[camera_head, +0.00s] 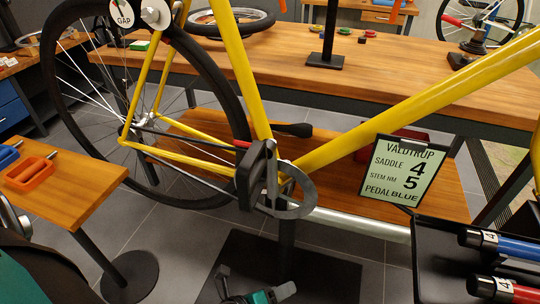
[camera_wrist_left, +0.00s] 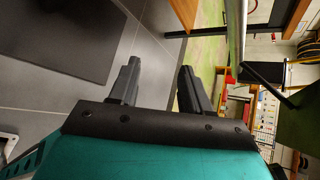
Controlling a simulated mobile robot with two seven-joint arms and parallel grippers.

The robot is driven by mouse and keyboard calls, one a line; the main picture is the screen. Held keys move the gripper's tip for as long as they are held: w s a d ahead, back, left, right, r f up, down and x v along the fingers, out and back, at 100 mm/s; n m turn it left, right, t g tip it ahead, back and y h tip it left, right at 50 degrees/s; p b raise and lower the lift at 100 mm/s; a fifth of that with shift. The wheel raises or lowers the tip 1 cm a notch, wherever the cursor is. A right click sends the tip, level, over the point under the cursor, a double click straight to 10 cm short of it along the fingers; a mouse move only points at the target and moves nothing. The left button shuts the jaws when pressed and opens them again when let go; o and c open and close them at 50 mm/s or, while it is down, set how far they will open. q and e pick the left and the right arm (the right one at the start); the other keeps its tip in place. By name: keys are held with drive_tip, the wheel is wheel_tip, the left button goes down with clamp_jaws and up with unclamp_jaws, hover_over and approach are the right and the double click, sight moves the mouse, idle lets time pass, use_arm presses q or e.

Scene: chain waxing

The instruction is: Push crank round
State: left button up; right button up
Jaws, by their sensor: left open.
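The yellow bicycle (camera_head: 350,139) stands with its rear wheel at the left. Its grey crank (camera_head: 271,174) and ring-shaped chainring (camera_head: 306,208) are at the bottom of the frame, near the middle of the head view. A black pedal (camera_head: 246,180) sits at the crank, on its left side. My left gripper (camera_head: 254,284) is at the bottom of the head view, below and apart from the crank. In the left wrist view its two dark fingers (camera_wrist_left: 158,82) are spread with nothing between them. The crank cannot be made out in that view. My right gripper is not in view.
A sign card (camera_head: 399,170) hangs by the frame at the right. A dark tray (camera_head: 452,232) with blue and red handles is at lower right. A small wooden table (camera_head: 70,205) with orange and blue trays is at left. A long workbench (camera_head: 410,75) stands behind the bicycle.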

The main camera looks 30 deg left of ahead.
sight(269, 166)
use_arm(q)
drive_tip(key=w+d+r+n+t+h+p, duration=0.1)
drive_tip(key=w+d+r+n+t+h, duration=0.15)
drive_tip(key=d+r+n+h, duration=0.5)
drive_tip(key=w+a+r+n+t+y+p, duration=0.1)
drive_tip(key=a+r+n+t+y, duration=0.6)
drive_tip(key=n, duration=0.4)
drive_tip(key=a+r+n+t+y, duration=0.4)
drive_tip(key=a+n+t+y, duration=0.2)
drive_tip(key=a+n+y, duration=0.3)
drive_tip(key=shift+n+h, duration=0.45)
drive_tip(key=shift+n, duration=0.1)
drive_tip(key=p+x, duration=0.2)
drive_tip(key=x, duration=1)
drive_tip(key=shift+w+r, duration=0.25)
drive_tip(key=shift+w, duration=0.05)
drive_tip(key=shift+c, duration=0.2)
clamp_jaws()
